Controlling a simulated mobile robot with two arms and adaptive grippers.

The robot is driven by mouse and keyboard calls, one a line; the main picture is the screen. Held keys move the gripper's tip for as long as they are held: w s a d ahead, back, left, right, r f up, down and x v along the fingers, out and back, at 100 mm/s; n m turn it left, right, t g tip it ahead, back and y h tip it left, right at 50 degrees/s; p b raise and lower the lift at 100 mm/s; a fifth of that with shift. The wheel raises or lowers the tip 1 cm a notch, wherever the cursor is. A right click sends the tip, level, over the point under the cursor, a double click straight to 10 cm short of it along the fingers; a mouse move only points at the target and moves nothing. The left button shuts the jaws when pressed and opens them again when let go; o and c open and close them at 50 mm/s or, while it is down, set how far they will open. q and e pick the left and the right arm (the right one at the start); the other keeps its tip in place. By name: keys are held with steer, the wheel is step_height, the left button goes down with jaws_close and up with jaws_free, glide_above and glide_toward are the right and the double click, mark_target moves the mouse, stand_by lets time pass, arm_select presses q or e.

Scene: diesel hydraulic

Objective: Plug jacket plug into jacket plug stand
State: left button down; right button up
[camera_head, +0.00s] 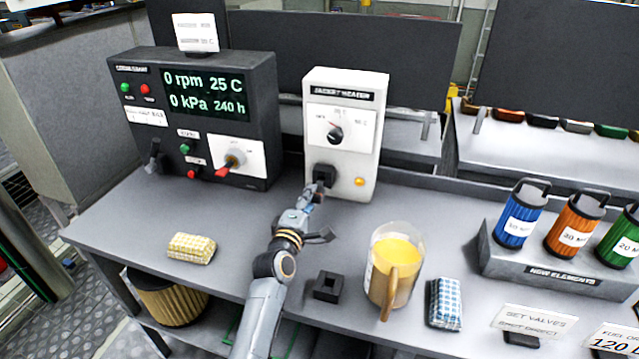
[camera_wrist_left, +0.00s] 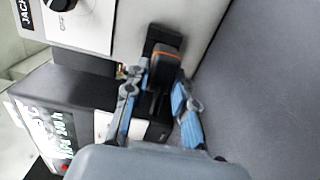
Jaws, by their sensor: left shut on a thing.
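The jacket plug (camera_head: 325,174) is a dark block at the lower front of the white jacket heater box (camera_head: 346,115). In the left wrist view the plug (camera_wrist_left: 166,58) is black with an orange stripe, against the dark socket on the heater face. My left gripper (camera_head: 317,192) reaches up to it from below. In the left wrist view the gripper (camera_wrist_left: 160,82) has its two fingers on either side of the plug, shut on it. The jacket plug stand (camera_head: 327,287) appears to be the small black block with a square opening, empty on the bench. My right gripper is not in view.
A glass mug of orange liquid (camera_head: 395,268) stands close right of the stand. A blue checked cloth (camera_head: 444,303) lies beyond it, and a yellow one (camera_head: 191,248) lies left of my arm. A dark control panel (camera_head: 205,120) stands left of the heater. Filters (camera_head: 519,215) stand at right.

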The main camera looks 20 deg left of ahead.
arm_select(q)
steer(key=shift+s+r+p, duration=0.15)
steer(key=shift+s+p, duration=0.65)
steer(key=shift+s, duration=0.4)
steer(key=shift+s+p, duration=0.3)
steer(key=shift+s, duration=0.45)
